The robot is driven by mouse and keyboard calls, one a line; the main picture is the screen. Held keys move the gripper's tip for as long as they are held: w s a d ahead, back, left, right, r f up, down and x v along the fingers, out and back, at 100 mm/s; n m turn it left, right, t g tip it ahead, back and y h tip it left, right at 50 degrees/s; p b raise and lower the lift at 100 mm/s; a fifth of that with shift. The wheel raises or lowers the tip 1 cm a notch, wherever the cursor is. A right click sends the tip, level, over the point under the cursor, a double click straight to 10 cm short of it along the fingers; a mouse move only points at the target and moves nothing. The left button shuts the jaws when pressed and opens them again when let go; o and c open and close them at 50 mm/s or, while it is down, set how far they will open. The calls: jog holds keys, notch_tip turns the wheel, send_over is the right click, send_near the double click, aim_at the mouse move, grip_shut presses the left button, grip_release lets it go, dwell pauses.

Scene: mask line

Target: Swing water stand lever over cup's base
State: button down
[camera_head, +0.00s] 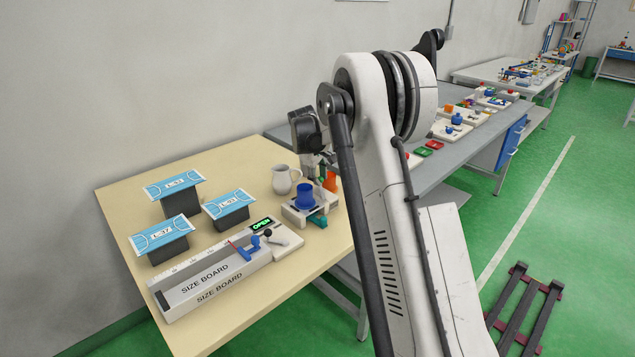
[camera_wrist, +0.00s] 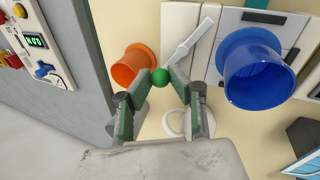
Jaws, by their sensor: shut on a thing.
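The white water stand (camera_head: 301,216) is on the beige table, and a blue cup (camera_head: 304,194) stands on it. In the wrist view the cup (camera_wrist: 259,82) is open toward the camera, right of my gripper. The stand's lever (camera_wrist: 189,42) is a thin white bar ending in a green ball knob (camera_wrist: 161,77). The lever lies to the left of the cup, apart from its base. My gripper (camera_wrist: 162,84) is shut on the green knob between its fingertips. In the head view the gripper is partly hidden behind the cup and my arm.
An orange cup (camera_wrist: 133,66) stands close left of my fingers. A cream pitcher (camera_head: 283,180) is beside the stand; its rim (camera_wrist: 188,122) shows below my fingers. The size board (camera_head: 212,278) and several blue mask stands (camera_head: 165,236) occupy the table's left and front.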

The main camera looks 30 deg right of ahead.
jog(key=m, duration=0.2)
jog(key=d+m+g+b, duration=0.1)
jog(key=m+g, duration=0.1)
jog(key=m, duration=0.1)
jog(key=shift+s+d+m+b, duration=0.15)
jog(key=shift+s+m+b, duration=0.15)
jog(key=m, duration=0.1)
jog(key=m+g, duration=0.1)
jog(key=m, duration=0.1)
jog(key=s+m, duration=0.1)
jog(key=m, duration=0.1)
jog(key=shift+s+d+g+b, duration=0.1)
jog(key=shift+d+g+b, duration=0.2)
jog(key=shift+d+b, duration=0.1)
jog(key=shift+m, duration=0.3)
jog(key=c, duration=1.6)
grip_release()
jog(key=shift+r, duration=0.1)
jog(key=v, duration=1.2)
jog(key=shift+d, duration=0.1)
